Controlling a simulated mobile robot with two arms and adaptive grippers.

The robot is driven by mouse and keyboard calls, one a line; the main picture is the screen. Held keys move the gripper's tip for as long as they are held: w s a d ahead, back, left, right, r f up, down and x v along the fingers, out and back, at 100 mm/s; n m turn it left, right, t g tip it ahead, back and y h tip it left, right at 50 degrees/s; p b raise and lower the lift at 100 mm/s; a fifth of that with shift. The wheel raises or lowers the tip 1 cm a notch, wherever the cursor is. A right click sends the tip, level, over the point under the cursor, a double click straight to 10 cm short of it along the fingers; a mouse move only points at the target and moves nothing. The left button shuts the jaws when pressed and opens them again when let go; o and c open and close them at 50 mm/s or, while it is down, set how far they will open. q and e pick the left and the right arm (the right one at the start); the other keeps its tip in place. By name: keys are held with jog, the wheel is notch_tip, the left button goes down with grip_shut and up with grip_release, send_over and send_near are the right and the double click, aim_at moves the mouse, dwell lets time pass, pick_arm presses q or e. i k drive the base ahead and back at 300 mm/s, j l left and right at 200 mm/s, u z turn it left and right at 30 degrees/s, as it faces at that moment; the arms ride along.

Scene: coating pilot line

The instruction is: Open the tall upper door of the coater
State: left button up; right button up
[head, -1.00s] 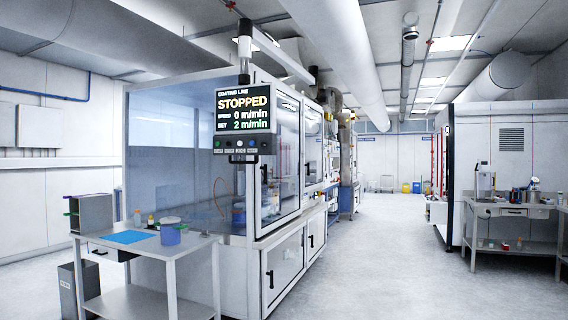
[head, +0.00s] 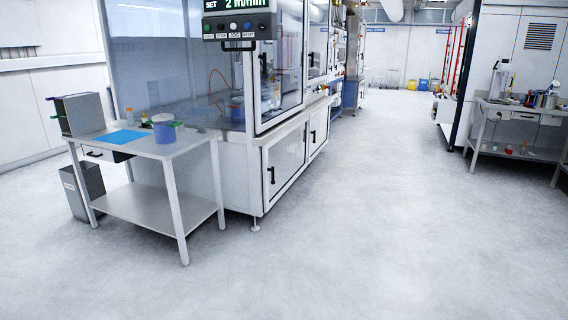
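The coater (head: 185,70) stands left of centre in the head view, a white-framed cabinet with clear panels. Its tall upper glazed door (head: 290,62) faces right, and its top is cut off by the picture edge. The door looks closed. A dark handle (head: 262,77) seems to sit near the door's left edge, but it is small. Lower white doors (head: 285,160) with dark handles are beneath it and look closed. Neither of my grippers is in view.
A control panel (head: 236,27) hangs at the coater's front corner. A steel side table (head: 150,150) with a blue mat (head: 122,138) and a blue pot (head: 164,129) stands before the coater, a grey bin (head: 82,188) beside it. A bench (head: 520,113) is at right. The floor (head: 360,230) between is clear.

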aim_at(293, 13)
jog(key=i, duration=2.55)
